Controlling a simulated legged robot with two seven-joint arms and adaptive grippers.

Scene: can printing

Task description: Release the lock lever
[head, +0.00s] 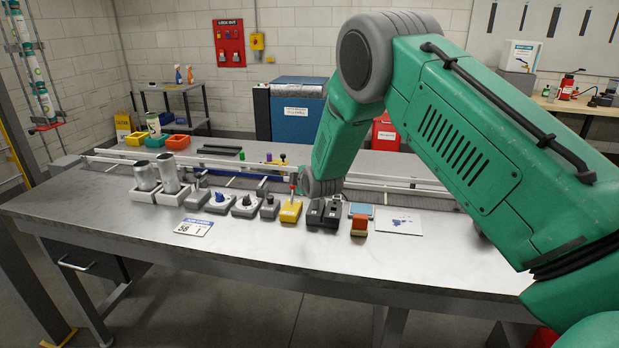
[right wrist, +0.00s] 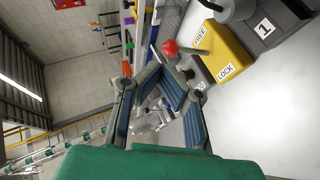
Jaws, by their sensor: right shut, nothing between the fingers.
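The lock lever is a pale stem with a red knob (right wrist: 170,47) on a yellow box (right wrist: 228,55) marked FREE and LOCK in the right wrist view. In the head view the yellow box (head: 290,212) sits mid-table, its red-topped lever (head: 293,183) standing up. My right gripper (right wrist: 158,65) is shut and empty, its fingertips close beside the red knob. I cannot tell whether they touch it. In the head view my green right arm reaches in from the right and ends just right of the lever; its fingers are not clear there. My left gripper is not in view.
A black switch box (head: 323,213) stands close to the right of the yellow box, and grey knob boxes (head: 245,206) stand to its left. Two cans in white holders (head: 146,195) stand farther left. A rail (head: 190,163) runs behind.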

